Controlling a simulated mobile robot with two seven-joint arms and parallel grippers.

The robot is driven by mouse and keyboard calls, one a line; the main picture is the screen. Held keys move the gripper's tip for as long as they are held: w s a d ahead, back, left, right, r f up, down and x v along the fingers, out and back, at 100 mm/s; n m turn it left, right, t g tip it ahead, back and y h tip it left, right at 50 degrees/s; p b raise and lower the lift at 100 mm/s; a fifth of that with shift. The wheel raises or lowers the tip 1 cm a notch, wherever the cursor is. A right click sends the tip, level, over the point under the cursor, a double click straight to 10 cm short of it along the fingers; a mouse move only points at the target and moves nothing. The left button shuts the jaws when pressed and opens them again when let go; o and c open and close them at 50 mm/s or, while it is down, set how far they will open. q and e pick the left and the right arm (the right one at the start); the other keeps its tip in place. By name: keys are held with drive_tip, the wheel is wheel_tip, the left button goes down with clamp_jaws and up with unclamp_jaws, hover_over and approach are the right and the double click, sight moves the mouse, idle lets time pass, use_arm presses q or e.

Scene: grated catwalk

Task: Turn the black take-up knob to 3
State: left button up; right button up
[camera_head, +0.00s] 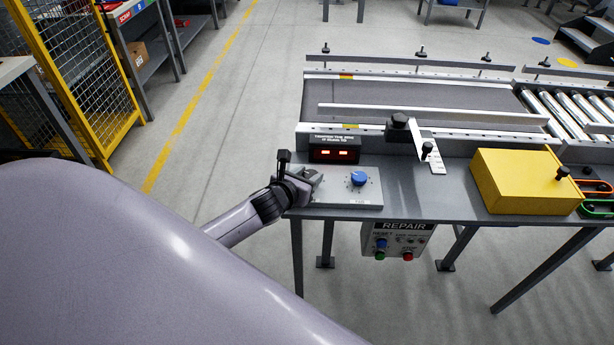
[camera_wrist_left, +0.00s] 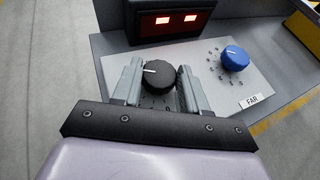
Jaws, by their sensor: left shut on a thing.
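The black take-up knob (camera_wrist_left: 157,75) sits on a light grey panel (camera_wrist_left: 225,88) in the left wrist view. Its white pointer line points to the left in that view. The scale marks around it are partly hidden, and I cannot read the numbers. My left gripper (camera_wrist_left: 157,88) is shut on the knob, with one finger on each side. In the head view, my left gripper (camera_head: 312,177) is at the panel's left end and I cannot make out the black knob there. My right gripper is not in view.
A blue knob (camera_wrist_left: 235,58) with its own scale stands to the right on the same panel. A black display (camera_head: 334,149) with red lit digits stands behind the panel. A yellow box (camera_head: 515,180) sits further right on the bench. The conveyor (camera_head: 400,97) lies behind.

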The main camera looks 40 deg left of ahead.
use_arm(q)
drive_tip(key=shift+w+d+n+g+y+b, duration=0.15)
drive_tip(key=shift+n+g+y+b, duration=0.3)
drive_tip(key=shift+n+y, duration=0.95)
drive_tip(key=shift+d+n+g+y+b, duration=0.25)
drive_tip(key=shift+n+g+y, duration=0.3)
drive_tip(key=shift+n+y, duration=0.8)
drive_tip(key=shift+a+y, duration=0.1)
drive_tip(key=shift+y, duration=0.15)
drive_tip(key=o, duration=1)
drive_tip(key=shift+o, duration=0.2)
drive_tip(key=shift+p+v, duration=0.7)
drive_tip(key=shift+v, duration=2.9)
